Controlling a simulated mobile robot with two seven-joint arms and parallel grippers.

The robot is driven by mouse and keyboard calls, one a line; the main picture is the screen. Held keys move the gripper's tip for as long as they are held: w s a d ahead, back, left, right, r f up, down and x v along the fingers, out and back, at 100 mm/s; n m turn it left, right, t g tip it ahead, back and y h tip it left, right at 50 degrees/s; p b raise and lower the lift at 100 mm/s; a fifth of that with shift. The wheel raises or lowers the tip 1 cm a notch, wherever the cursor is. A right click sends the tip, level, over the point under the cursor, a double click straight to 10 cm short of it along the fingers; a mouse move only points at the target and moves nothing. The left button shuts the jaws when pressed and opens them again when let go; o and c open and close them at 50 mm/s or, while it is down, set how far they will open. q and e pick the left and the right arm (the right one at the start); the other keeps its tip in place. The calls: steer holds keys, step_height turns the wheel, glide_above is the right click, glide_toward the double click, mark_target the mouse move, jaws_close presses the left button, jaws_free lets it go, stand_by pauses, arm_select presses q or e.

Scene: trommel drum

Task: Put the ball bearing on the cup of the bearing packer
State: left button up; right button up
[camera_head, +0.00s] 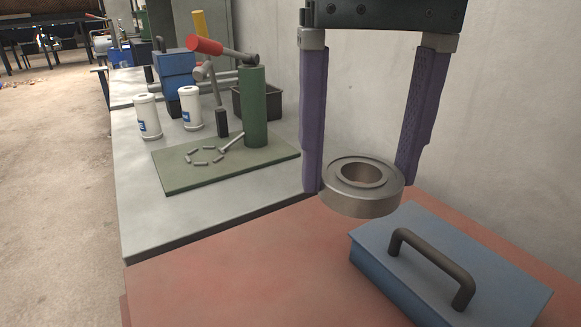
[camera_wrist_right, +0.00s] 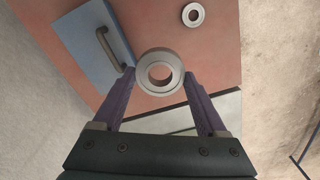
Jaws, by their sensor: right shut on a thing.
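The ball bearing (camera_head: 352,204), a grey metal ring with a central hole, is held level between the purple fingers of my right gripper (camera_head: 358,184). The gripper is shut on its sides. The bearing seems to hang above the red bench top, beside the blue box. In the right wrist view the bearing (camera_wrist_right: 143,72) sits between the fingertips (camera_wrist_right: 158,74), with red surface beyond it. I cannot pick out the bearing packer for certain; a small light ring-shaped part (camera_wrist_right: 193,23) lies on the red surface in that view. My left gripper is not in view.
A blue box (camera_head: 500,262) with a dark handle stands on the red bench (camera_head: 230,285), right of the bearing. Behind, a grey bench (camera_head: 150,222) carries a green plate (camera_head: 185,183), a green post (camera_head: 254,105) with a red-ended lever, and white canisters (camera_head: 148,117). A wall closes the right.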

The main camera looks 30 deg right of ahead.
mark_target(334, 324)
step_height(334, 324, down, 19)
steer(key=b, duration=0.5)
steer(key=shift+b, duration=0.4)
steer(key=o, duration=1.5)
steer(key=shift+f, duration=0.15)
steer(key=shift+c, duration=0.2)
